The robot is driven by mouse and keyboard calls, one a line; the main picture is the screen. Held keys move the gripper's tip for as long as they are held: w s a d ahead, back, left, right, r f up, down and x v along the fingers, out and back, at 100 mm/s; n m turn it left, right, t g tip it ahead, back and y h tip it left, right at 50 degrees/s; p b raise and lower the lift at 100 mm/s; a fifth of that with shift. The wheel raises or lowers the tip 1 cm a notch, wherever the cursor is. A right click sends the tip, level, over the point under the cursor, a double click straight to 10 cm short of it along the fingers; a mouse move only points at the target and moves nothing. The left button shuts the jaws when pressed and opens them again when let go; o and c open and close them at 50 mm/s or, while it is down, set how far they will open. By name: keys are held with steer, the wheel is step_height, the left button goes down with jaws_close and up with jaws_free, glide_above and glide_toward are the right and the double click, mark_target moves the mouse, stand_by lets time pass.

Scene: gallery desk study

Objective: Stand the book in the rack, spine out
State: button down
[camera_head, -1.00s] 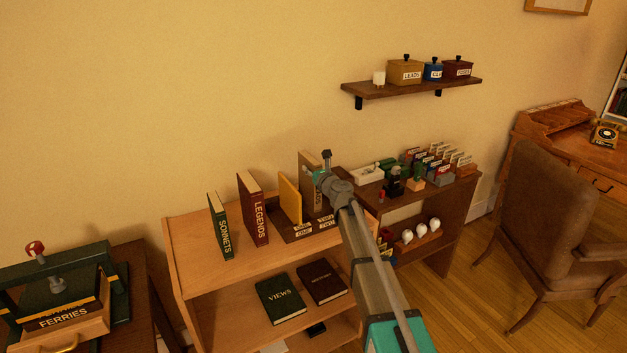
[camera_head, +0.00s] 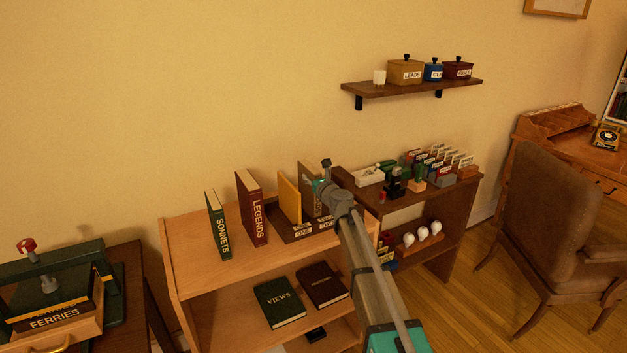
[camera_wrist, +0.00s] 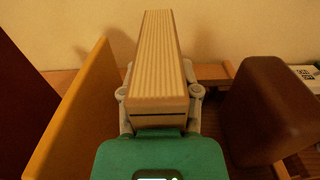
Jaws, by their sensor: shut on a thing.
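My gripper (camera_head: 319,187) is shut on a brown upright book (camera_head: 308,182) above the rack (camera_head: 285,233) on the wooden shelf unit. In the wrist view my gripper (camera_wrist: 160,93) grips the book (camera_wrist: 160,50) from both sides, its pale ribbed edge facing the camera. The rack has front labels that seem to read ONE and TWO. A yellow panel (camera_head: 289,200) stands left of the held book. In the wrist view the yellow panel (camera_wrist: 75,110) is apart from the book, and a rounded brown block (camera_wrist: 270,110) is at right. The book's lower end is hidden, so contact with the rack cannot be told.
SONNETS (camera_head: 217,226) and LEGENDS (camera_head: 252,210) stand left of the rack. VIEWS (camera_head: 279,302) and a dark brown book (camera_head: 322,285) lie on the lower shelf. A side table (camera_head: 465,190) with small items is at right.

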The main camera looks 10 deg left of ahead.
steer(key=shift+f, duration=0.1)
steer(key=shift+c, duration=1.6)
jaws_free()
steer(key=shift+s+d+r, duration=0.1)
steer(key=shift+s+r, duration=0.05)
steer(key=shift+r, duration=0.05)
steer(key=v, duration=1.1)
steer(key=shift+s+d, duration=0.25)
